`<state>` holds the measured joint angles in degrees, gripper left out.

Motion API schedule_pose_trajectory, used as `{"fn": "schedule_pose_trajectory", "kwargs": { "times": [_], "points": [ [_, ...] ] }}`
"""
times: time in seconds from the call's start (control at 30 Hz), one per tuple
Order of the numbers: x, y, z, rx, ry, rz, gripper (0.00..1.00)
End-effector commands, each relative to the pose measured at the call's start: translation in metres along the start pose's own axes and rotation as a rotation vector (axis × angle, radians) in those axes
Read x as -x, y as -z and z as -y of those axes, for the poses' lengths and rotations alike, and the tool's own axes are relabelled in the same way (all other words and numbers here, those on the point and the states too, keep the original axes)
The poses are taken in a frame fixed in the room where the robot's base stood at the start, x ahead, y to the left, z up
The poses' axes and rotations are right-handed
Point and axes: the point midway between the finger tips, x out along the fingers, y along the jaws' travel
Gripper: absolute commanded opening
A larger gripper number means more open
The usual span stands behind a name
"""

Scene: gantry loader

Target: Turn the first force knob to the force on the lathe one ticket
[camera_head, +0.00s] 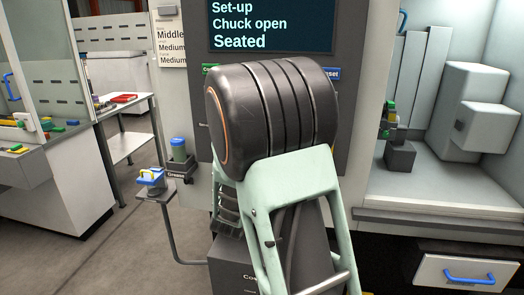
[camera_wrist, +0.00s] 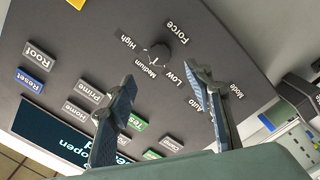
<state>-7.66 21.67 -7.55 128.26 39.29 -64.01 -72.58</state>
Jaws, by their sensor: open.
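The force knob (camera_wrist: 158,55) is a dark round knob on the grey panel in the wrist view, with High, Medium and Low printed around it. Its pointer is too small to read surely. My gripper (camera_wrist: 160,76) is open, its two fingers apart and pointing towards the knob, with nothing between them. The knob appears just beyond the fingertips, not gripped. A white ticket (camera_head: 172,48) at the upper left in the head view reads Middle, Medium, Medium; its small headings are unreadable. My arm hides the knob and gripper in the head view.
Prime (camera_wrist: 89,92), Home, Reset (camera_wrist: 31,78) and Roof buttons lie near the knob; Auto and Mode labels are beside the right finger. The screen (camera_head: 270,25) reads Set-up, Chuck open, Seated. A small side shelf (camera_head: 157,191) stands left, an open machine bay (camera_head: 430,185) right.

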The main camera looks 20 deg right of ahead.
Motion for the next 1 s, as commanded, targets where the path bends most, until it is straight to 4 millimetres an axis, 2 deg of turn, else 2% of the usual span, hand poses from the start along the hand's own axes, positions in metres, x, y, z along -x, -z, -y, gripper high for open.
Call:
{"fn": "schedule_pose_trajectory", "kwargs": {
  "times": [0.1,0.23,0.77,0.87,1.0],
  "points": [
    [0.016,0.001,0.0,-0.001,0.0,-0.001,0.47],
    [0.024,0.0,0.001,0.0,0.001,-0.001,0.47],
    [0.025,0.002,0.001,-0.004,0.008,-0.004,0.47],
    [0.023,0.013,0.004,-0.028,0.052,-0.022,0.47],
    [0.022,0.041,0.018,-0.085,0.204,-0.064,0.47]
  ]
}}
